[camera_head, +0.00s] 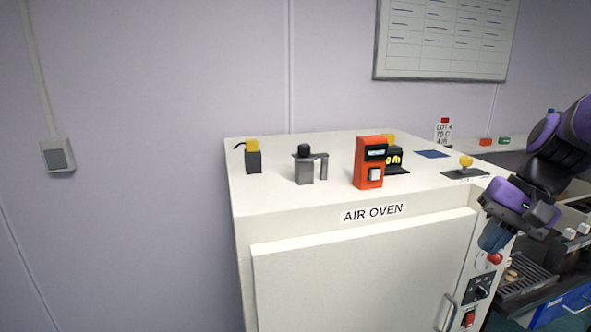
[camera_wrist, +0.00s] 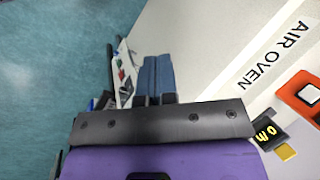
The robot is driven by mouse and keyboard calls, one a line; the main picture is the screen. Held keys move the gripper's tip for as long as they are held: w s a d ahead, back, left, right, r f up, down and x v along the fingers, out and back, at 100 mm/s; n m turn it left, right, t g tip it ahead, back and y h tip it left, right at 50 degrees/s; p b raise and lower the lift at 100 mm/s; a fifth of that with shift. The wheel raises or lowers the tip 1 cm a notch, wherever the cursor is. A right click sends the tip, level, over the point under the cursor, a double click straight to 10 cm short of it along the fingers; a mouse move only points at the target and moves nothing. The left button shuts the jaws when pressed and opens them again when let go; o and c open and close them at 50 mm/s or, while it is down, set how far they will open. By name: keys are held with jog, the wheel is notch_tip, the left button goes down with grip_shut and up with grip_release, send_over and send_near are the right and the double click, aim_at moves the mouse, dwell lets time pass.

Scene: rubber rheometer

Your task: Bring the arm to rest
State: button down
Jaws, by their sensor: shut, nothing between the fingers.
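My gripper (camera_head: 490,238) is at the right of the head view, purple and dark with blue fingers pointing down. It hangs in front of the oven's right front corner, over the control panel in the picture. In the wrist view its two blue fingers (camera_wrist: 157,78) lie side by side, shut, with nothing between them. My arm comes in from the right edge with its links bent. Whether the fingers touch the oven cannot be told.
The white air oven (camera_head: 360,262) fills the middle. On its top stand an orange device (camera_head: 369,163), a grey stand (camera_head: 305,168), a black-and-yellow item (camera_head: 253,157) and a yellow knob (camera_head: 466,161). A bench with a blue drawer (camera_head: 570,307) is at right. Blue-green floor (camera_wrist: 50,65) is free.

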jog(key=s+a+r+n+t+h, duration=0.1)
jog(key=s+r+n+t+h, duration=0.3)
jog(key=s+r, duration=0.4)
jog(key=shift+s+a+n+t, duration=0.4)
jog(key=shift+s+n+t, duration=0.1)
jog(key=shift+s, duration=1.1)
